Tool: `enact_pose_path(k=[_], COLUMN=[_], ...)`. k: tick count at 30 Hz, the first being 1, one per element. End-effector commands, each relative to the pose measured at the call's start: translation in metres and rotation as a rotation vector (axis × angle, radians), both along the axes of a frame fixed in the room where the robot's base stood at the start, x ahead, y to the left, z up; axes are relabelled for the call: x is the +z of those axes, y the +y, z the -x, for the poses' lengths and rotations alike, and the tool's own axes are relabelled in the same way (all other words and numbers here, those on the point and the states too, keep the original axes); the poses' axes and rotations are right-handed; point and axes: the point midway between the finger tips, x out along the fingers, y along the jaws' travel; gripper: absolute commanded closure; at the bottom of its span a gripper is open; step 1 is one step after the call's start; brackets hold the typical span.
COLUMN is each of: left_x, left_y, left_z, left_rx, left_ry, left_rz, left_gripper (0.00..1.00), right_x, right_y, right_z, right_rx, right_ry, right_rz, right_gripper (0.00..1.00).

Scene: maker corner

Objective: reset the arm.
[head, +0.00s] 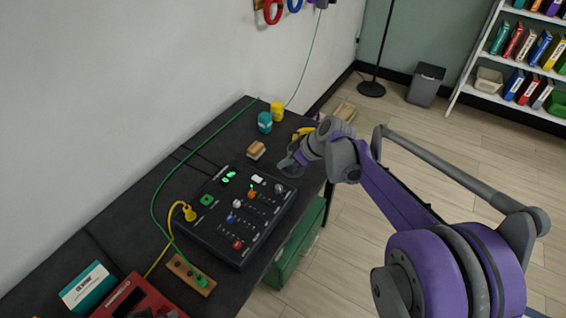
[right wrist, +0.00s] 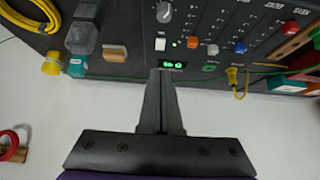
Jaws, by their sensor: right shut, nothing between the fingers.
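My right gripper (head: 290,162) is shut and empty, above the far right corner of the black control panel (head: 214,232). In the right wrist view its fingers (right wrist: 161,75) are together, their tips in front of the small green display (right wrist: 174,65). I cannot tell whether the tips touch the panel. The panel bears an orange knob (right wrist: 192,42), a blue knob (right wrist: 240,48), a red knob (right wrist: 290,27), a white switch (right wrist: 160,44) and sliders. My right arm reaches in from the lower right. My left gripper is not in view.
On the dark bench (head: 130,210) stand a teal jar (head: 265,122), a yellow jar (head: 277,111) and a wooden block (head: 256,150). A green cable and a yellow plug (head: 189,213) lie left of the panel. A red device (head: 135,300) is at the near end.

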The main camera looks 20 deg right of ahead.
Motion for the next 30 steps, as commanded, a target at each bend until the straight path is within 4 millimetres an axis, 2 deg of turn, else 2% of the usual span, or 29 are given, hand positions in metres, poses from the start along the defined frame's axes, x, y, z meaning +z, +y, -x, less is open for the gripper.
enact_pose_path(k=[9,11,13,17,21,27,30], left_x=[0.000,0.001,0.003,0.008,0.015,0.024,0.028], left_y=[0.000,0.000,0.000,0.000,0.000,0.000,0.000], left_z=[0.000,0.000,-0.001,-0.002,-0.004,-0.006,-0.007], left_rx=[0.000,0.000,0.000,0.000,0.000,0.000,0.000], left_ry=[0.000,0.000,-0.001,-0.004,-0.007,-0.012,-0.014], left_rz=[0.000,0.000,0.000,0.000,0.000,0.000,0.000], left_gripper=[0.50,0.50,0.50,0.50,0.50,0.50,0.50], right_x=[0.000,0.002,0.007,0.017,0.022,0.013,0.004], right_y=[0.001,0.003,0.010,0.026,0.040,0.046,0.045], right_z=[0.001,0.007,0.020,0.065,0.128,0.212,0.245], right_rx=[-0.003,-0.011,-0.035,-0.123,-0.255,-0.447,-0.532], right_ry=[0.002,0.010,0.030,0.090,0.152,0.194,0.195], right_rz=[0.000,0.002,0.004,0.016,0.035,0.059,0.066], right_gripper=[1.00,1.00,1.00,1.00,1.00,1.00,1.00])
